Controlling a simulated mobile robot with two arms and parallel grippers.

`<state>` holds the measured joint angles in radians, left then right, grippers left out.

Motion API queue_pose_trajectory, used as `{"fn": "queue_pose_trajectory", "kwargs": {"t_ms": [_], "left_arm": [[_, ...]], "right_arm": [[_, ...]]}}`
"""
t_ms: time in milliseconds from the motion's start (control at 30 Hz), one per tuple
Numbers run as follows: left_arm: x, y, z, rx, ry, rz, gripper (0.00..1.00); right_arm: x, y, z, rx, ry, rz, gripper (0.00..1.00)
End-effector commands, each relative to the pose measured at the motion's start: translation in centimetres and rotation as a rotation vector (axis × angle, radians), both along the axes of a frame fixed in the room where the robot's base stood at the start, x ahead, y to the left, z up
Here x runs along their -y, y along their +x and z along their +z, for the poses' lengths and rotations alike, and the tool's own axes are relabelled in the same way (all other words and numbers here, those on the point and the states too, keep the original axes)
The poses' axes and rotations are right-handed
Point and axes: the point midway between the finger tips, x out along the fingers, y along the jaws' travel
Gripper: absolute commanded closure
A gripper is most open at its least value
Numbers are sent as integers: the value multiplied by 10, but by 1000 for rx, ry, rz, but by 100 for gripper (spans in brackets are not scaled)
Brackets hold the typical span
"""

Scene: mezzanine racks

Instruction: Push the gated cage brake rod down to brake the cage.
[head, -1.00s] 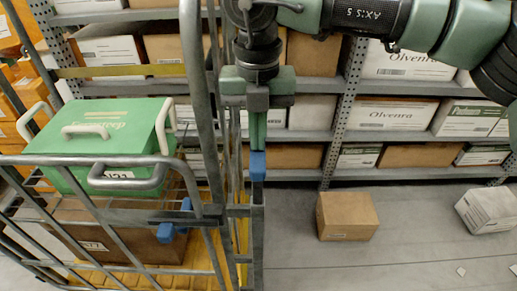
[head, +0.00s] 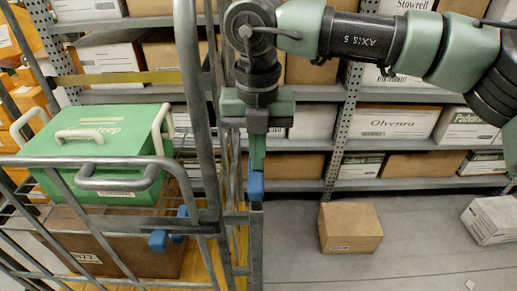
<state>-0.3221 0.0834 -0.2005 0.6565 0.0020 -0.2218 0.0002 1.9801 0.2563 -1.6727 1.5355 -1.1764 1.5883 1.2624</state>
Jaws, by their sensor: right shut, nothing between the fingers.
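The grey tubular cage (head: 92,162) fills the left of the head view, with a barred gate side and upright tubes. My right gripper (head: 256,187) points down beside the cage's right-hand uprights, its blue fingertips closed together and empty. It overlaps the cage's corner frame in the picture; I cannot tell whether it touches. Blue latch-like pieces (head: 158,240) sit by a dark bar on the cage's front. I cannot single out the brake rod for certain among the tubes. My left gripper is not in view.
A green lidded case (head: 90,150) stands in the cage above a brown box (head: 105,240). Racks with cartons (head: 395,122) stand behind. A brown carton (head: 350,228) and a white carton (head: 490,220) lie on the floor at right; floor between cage and brown carton is clear.

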Motion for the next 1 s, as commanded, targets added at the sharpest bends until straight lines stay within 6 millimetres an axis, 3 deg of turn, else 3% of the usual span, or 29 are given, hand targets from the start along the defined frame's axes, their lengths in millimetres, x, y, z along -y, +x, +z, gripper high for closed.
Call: {"fn": "queue_pose_trajectory", "kwargs": {"t_ms": [67, 267, 800, 1000], "left_arm": [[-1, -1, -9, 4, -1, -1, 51], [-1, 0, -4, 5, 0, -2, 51], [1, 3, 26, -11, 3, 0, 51], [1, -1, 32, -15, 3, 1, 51]], "right_arm": [[1, -1, -13, -5, -5, 0, 100], [1, 0, -4, -3, -4, 0, 100], [1, 0, 53, -1, -3, 0, 100], [1, 0, 64, -1, -3, 0, 100]]}}
